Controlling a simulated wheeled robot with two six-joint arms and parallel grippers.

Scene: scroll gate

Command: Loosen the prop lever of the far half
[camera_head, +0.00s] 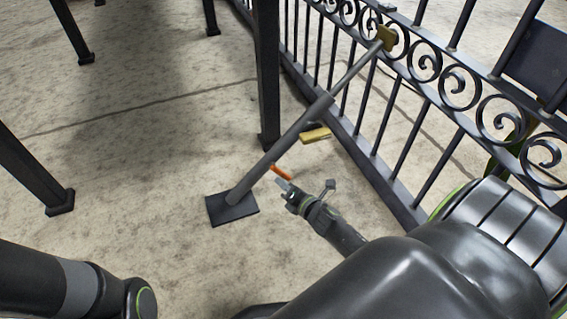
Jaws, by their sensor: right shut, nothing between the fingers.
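A grey telescoping prop (290,140) slants from a dark square foot plate (215,211) on the ground up to a brass-coloured bracket (387,38) on the scroll gate (423,62). A small orange lever (281,173) sticks out from the lower part of the prop. My right gripper (284,186) is shut and empty, with its tips just below the lever. I cannot tell whether they touch it. My left arm shows at the lower left, but its gripper is out of view.
A dark post (267,75) stands behind the prop. A brass-coloured block (316,135) shows beside the prop's middle. Other dark posts (35,170) stand at the left. The concrete ground (130,160) between them and the prop is clear.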

